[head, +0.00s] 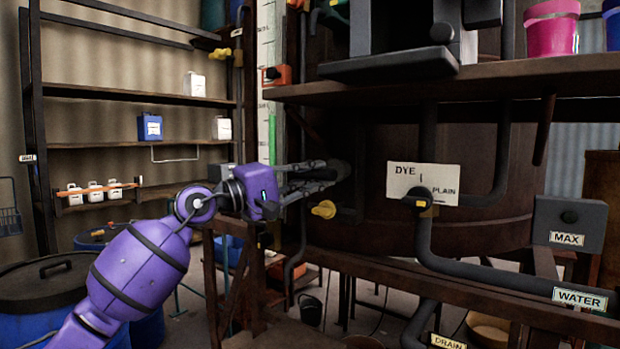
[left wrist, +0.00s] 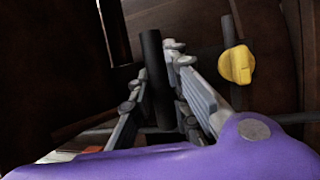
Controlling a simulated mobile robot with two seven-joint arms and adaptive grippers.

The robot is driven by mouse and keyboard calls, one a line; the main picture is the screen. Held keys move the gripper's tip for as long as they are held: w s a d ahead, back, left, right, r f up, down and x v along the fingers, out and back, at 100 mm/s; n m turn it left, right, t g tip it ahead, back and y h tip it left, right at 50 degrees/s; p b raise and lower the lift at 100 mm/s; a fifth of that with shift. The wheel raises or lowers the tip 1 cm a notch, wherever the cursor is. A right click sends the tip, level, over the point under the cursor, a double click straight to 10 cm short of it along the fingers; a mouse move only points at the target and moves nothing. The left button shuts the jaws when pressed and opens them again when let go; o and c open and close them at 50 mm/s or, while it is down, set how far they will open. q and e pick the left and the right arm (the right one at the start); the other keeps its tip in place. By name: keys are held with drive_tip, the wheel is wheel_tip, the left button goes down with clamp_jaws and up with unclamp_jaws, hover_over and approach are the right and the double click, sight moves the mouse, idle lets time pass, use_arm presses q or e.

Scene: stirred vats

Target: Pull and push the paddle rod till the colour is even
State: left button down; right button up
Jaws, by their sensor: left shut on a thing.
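My left gripper (head: 312,176) reaches in from the left to the front of the large dark vat (head: 470,225). In the left wrist view, its fingers are closed around a dark upright-looking rod (left wrist: 155,65), which I take as the paddle rod. In the head view the dark end of the rod (head: 338,169) shows just past the fingertips; the rest is hidden. The liquid and its colour are not visible. My right gripper is not in view.
A yellow valve handle (head: 324,209) sits just below the fingers; it also shows in the left wrist view (left wrist: 236,65). A DYE/PLAIN plate (head: 445,185) with a dark knob, pipes and a MAX box (head: 568,224) lie to the right. A shelf ledge (head: 480,78) runs above. Blue drums stand at left.

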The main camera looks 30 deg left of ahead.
use_arm(q)
drive_tip(key=c, duration=1.8)
unclamp_jaws()
drive_tip(key=shift+r, duration=0.1)
drive_tip(key=shift+c, duration=0.2)
drive_tip(key=shift+o, duration=1)
drive_tip(key=shift+w, duration=0.1)
drive_tip(key=shift+s+a+f, duration=0.2)
drive_tip(key=shift+s+f, duration=0.05)
drive_tip(key=shift+s, duration=0.1)
drive_tip(key=v, duration=1.1)
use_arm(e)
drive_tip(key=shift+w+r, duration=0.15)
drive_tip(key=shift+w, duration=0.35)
